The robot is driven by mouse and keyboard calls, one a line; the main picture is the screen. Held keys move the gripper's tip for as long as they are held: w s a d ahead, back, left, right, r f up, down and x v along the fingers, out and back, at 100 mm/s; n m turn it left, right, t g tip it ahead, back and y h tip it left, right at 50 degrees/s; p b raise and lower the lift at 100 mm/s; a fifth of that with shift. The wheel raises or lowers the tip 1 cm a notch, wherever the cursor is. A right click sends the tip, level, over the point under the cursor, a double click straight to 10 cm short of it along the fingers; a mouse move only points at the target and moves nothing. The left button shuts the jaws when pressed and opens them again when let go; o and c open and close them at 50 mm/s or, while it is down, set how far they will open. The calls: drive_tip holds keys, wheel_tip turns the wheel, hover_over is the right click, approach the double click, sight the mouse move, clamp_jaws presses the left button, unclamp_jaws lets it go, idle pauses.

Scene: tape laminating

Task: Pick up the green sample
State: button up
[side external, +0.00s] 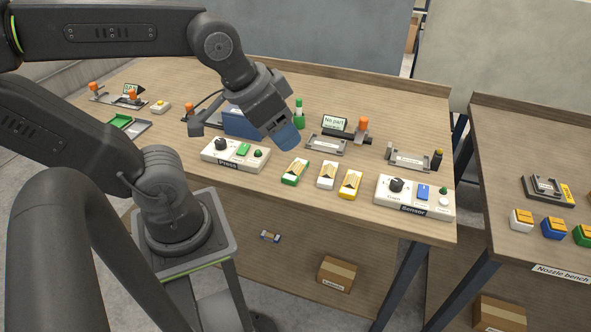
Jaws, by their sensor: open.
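The green sample (295,172) lies on the wooden bench near its front edge, a small green block with a pale and yellowish top. It is the leftmost of a row with a white sample (327,175) and a yellow sample (350,184). My gripper (284,138) is above the bench, up and slightly left of the green sample in the picture, and apart from it. Its blue end points down toward the bench. The gripper is open, and no sample shows in it; its fingers are hard to make out.
The Press box (235,154) stands left of the samples and the Sensor box (415,197) stands right. Behind are a green bottle (299,115), a grey fixture (327,145) and a "No part" display (335,124). The Nozzle bench (520,245) is across a gap at right.

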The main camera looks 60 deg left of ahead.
drive_tip(key=o, duration=0.3)
drive_tip(key=n+g, duration=0.6)
drive_tip(key=n, duration=0.2)
hover_over(297, 162)
wheel_tip(297, 162, down, 11)
drive_tip(key=f, duration=0.8)
drive_tip(key=shift+s+d+f, duration=0.2)
drive_tip(key=shift+s+d, duration=0.15)
drive_tip(key=shift+s, duration=0.05)
drive_tip(key=shift+w+f, duration=0.15)
drive_tip(key=shift+f, duration=1.15)
drive_tip(key=shift+w+f, duration=0.15)
drive_tip(key=shift+f, duration=1.15)
